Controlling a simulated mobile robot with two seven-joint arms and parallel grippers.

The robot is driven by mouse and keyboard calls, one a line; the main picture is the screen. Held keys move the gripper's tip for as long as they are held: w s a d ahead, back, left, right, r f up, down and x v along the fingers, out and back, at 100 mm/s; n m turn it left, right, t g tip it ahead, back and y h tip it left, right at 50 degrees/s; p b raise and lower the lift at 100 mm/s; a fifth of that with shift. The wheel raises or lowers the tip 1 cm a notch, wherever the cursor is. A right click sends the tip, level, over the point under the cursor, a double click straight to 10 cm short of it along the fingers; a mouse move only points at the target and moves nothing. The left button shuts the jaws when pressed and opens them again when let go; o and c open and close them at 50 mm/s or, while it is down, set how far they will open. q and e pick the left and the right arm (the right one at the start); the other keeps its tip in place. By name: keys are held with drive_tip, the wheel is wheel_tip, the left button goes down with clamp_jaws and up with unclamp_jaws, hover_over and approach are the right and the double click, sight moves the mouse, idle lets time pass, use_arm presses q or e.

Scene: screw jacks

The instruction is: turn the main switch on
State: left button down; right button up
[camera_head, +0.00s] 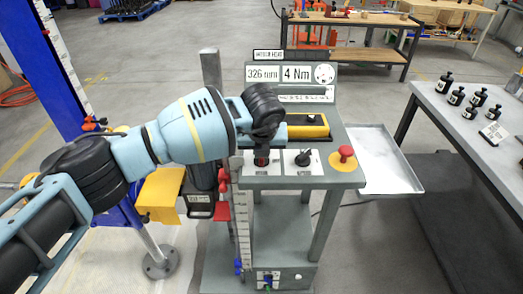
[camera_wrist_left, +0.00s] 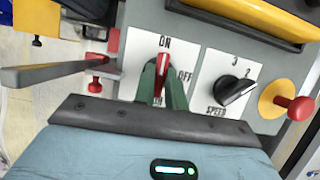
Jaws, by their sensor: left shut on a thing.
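The main switch is a red knob (camera_wrist_left: 162,64) on a white plate (camera_wrist_left: 132,70) marked ON at the top and OFF at the right in the left wrist view. Its handle points up, towards ON. My left gripper (camera_wrist_left: 162,84) is shut on the red knob, with one green finger on each side of it. In the head view my left arm comes in from the left and its gripper (camera_head: 263,146) points down at the panel. The red knob (camera_head: 261,161) shows just below it, partly hidden. My right gripper is not in view.
A black speed knob (camera_wrist_left: 232,88) sits right of the switch, and a red mushroom button (camera_wrist_left: 300,107) on yellow sits further right. A display board (camera_head: 297,74) stands behind the panel. A grey tray (camera_head: 385,160) and a table with black weights (camera_head: 470,125) are at right.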

use_arm(q)
drive_tip(key=c, duration=1.4)
unclamp_jaws()
drive_tip(key=shift+c, duration=0.2)
drive_tip(key=v, duration=0.7)
drive_tip(key=shift+r, duration=0.4)
drive_tip(key=shift+s, duration=0.15)
